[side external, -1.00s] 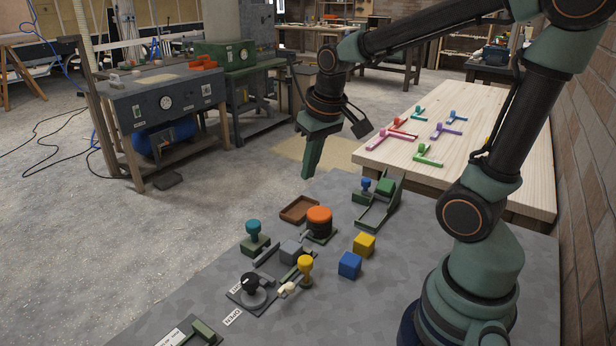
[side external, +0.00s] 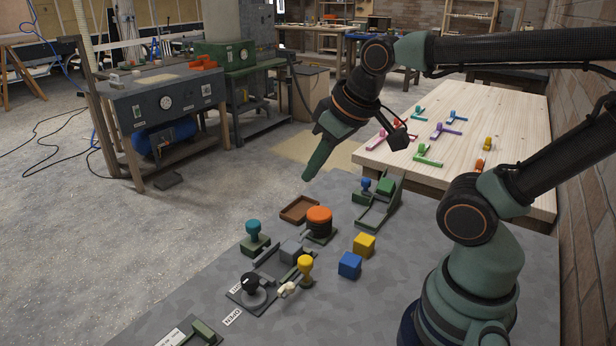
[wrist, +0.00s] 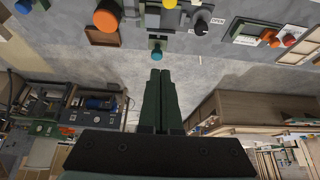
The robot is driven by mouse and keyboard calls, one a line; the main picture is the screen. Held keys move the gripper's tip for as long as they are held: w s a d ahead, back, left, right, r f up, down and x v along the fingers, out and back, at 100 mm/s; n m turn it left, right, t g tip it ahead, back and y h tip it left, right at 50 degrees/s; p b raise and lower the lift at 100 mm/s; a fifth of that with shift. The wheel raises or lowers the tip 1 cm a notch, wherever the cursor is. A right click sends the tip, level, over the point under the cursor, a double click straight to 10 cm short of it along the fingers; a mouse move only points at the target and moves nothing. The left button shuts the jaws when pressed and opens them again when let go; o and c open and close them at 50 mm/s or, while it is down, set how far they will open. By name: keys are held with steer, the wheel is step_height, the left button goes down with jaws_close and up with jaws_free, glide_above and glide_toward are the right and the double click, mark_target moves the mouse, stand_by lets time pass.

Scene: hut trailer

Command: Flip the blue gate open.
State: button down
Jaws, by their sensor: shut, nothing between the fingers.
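A small blue knob (side external: 366,184) stands on a dark green chute-like fixture (side external: 372,218) at the back right of the grey table; a green block (side external: 385,186) sits beside it. I cannot tell for sure that this blue part is the gate. In the wrist view the blue knob (wrist: 23,7) is at the upper left corner. My gripper (side external: 308,177) is shut and empty, in the air to the left of the fixture and apart from it. In the wrist view its closed fingers (wrist: 160,76) point up the picture, their tips just below the teal knob.
A brown tray (side external: 299,200), orange button (side external: 319,216), teal knob (side external: 253,229), yellow knob (side external: 305,265) and black dial (side external: 250,281) crowd the grey table (side external: 400,275). Blue (side external: 349,265) and yellow (side external: 364,245) cubes stand nearby. A wooden table (side external: 500,150) holds several coloured T-shaped pieces.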

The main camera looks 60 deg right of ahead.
steer(key=shift+d, duration=0.1)
steer(key=s+d+f+n+g+h, duration=0.1)
steer(key=d+f+n, duration=0.1)
steer(key=d+n, duration=0.6)
steer(key=s+d+f+n+g+h, duration=0.1)
steer(key=s+d+f+n, duration=0.1)
steer(key=d+n, duration=0.7)
steer(key=s+d+f+n+h, duration=0.1)
steer(key=d+f+n, duration=0.3)
steer(key=d+n, duration=0.5)
steer(key=s+n, duration=0.1)
steer(key=n, duration=0.1)
steer(key=shift+s+f+n+g, duration=0.2)
steer(key=shift+f+n+g, duration=0.1)
steer(key=shift+g, duration=0.1)
